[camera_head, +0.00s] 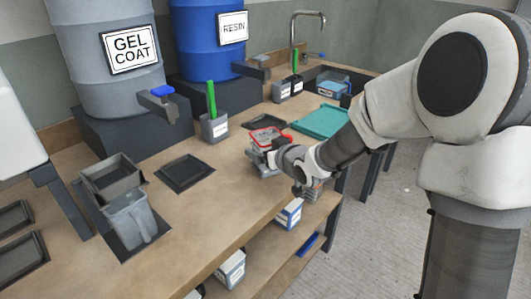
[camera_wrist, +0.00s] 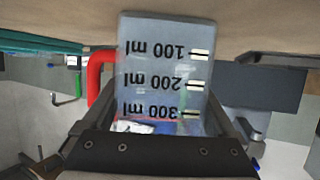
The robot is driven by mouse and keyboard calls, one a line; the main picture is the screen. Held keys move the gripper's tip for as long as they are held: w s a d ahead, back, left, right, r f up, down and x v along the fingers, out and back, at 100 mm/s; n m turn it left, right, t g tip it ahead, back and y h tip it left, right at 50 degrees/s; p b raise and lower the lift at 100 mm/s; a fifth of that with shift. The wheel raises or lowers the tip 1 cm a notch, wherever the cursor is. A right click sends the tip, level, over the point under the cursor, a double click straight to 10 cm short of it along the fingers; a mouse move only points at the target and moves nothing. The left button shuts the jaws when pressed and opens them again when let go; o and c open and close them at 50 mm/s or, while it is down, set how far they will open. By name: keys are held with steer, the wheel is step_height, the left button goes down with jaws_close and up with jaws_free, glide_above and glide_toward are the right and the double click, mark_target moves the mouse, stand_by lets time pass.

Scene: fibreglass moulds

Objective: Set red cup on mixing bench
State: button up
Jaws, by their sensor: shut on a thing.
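The red cup (camera_head: 268,134) is a clear measuring cup with a red rim and handle. In the head view it is over the bench top, right of the middle. The wrist view shows the cup (camera_wrist: 165,75) upside down in the picture, with ml marks and the red handle at left. My gripper (camera_head: 266,160) is shut on the cup, with fingers on both sides of it. The mixing bench (camera_head: 190,215) is a long tan wooden top. I cannot tell whether the cup's base touches it.
A dark square mat (camera_head: 186,172) lies left of the cup, a teal tray (camera_head: 322,121) to its right. A grey pot with a green-handled tool (camera_head: 214,127) stands behind. A grey jug (camera_head: 130,220) and the gel coat drum (camera_head: 105,75) are at left. Bare wood lies along the front.

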steer(key=shift+r, duration=0.15)
steer(key=shift+f, duration=0.25)
steer(key=o, duration=1.4)
steer(key=shift+r, duration=0.15)
steer(key=shift+r, duration=0.2)
steer(key=shift+f+p+v, duration=0.2)
steer(key=shift+p+v, duration=1.55)
steer(key=shift+v, duration=4.2)
